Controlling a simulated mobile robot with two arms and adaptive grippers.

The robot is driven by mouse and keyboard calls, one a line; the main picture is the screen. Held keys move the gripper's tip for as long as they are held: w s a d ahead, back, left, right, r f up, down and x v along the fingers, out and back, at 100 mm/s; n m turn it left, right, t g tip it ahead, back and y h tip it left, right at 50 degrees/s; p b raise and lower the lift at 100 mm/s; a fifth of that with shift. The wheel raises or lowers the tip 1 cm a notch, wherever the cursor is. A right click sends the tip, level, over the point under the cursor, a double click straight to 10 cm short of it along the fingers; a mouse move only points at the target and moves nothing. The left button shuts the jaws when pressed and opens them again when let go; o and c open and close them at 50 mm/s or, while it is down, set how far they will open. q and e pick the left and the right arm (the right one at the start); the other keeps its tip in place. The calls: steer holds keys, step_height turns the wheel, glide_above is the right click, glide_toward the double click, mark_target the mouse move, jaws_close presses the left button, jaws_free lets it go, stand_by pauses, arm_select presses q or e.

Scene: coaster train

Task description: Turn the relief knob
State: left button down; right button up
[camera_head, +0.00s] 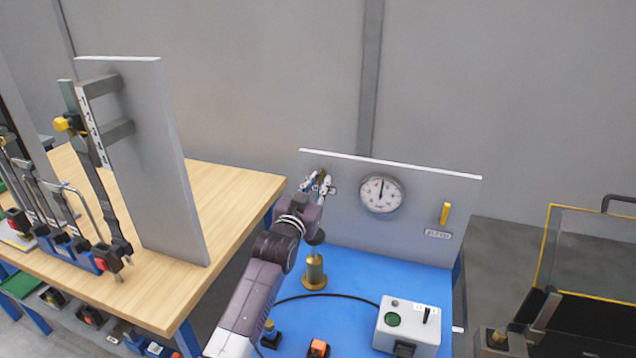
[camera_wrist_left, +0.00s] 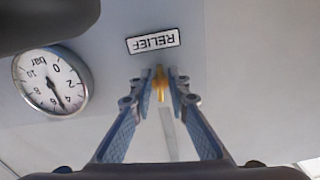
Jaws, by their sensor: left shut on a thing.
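The relief knob (camera_wrist_left: 160,84) is a small brass-yellow piece on the upright grey panel (camera_head: 420,190). In the left wrist view it sits by the RELIEF label (camera_wrist_left: 153,41), which appears upside down. My left gripper (camera_wrist_left: 159,85) is shut on the knob, one fingertip on each side. In the head view my left gripper (camera_head: 317,184) is at the panel's upper left, and its fingers and arm hide most of the knob.
A round pressure gauge (camera_head: 381,194) is right of the gripper, with a yellow lever (camera_head: 445,213) further right. On the blue bench top (camera_head: 345,275) stand a brass fitting (camera_head: 314,272) and a grey control box (camera_head: 407,325). A wooden table (camera_head: 225,200) is at left.

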arm_select(q)
steer(key=shift+n, duration=0.6)
steer(key=shift+r, duration=0.1)
steer(key=c, duration=1.9)
jaws_free()
steer(key=v, duration=1.2)
